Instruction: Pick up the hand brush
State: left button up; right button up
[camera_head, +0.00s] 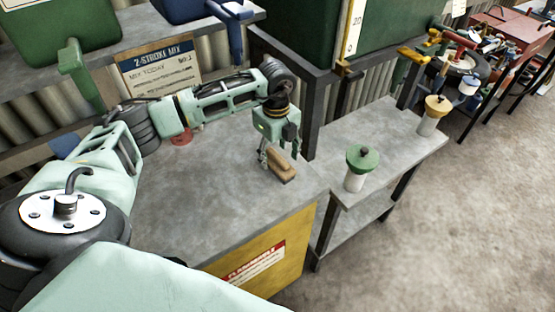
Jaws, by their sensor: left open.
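The hand brush (283,171) is a small tan wooden block lying on the grey bench top (210,220), near its right edge. Its bristles cannot be made out. My left gripper (275,160) points down right at the brush, with its fingers at the brush's far left side. The left gripper is open. I cannot tell whether its fingers touch the brush. My right gripper is not in view.
A lower shelf (400,150) to the right bears a green-topped container (360,167) and a yellow-topped one (433,115). A sign (158,66) stands behind my left arm.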

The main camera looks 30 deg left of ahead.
pick_arm(q)
jog(key=f, duration=0.2)
jog(key=shift+w+f, duration=0.2)
jog(key=shift+f, duration=0.2)
jog(key=c, duration=1.3)
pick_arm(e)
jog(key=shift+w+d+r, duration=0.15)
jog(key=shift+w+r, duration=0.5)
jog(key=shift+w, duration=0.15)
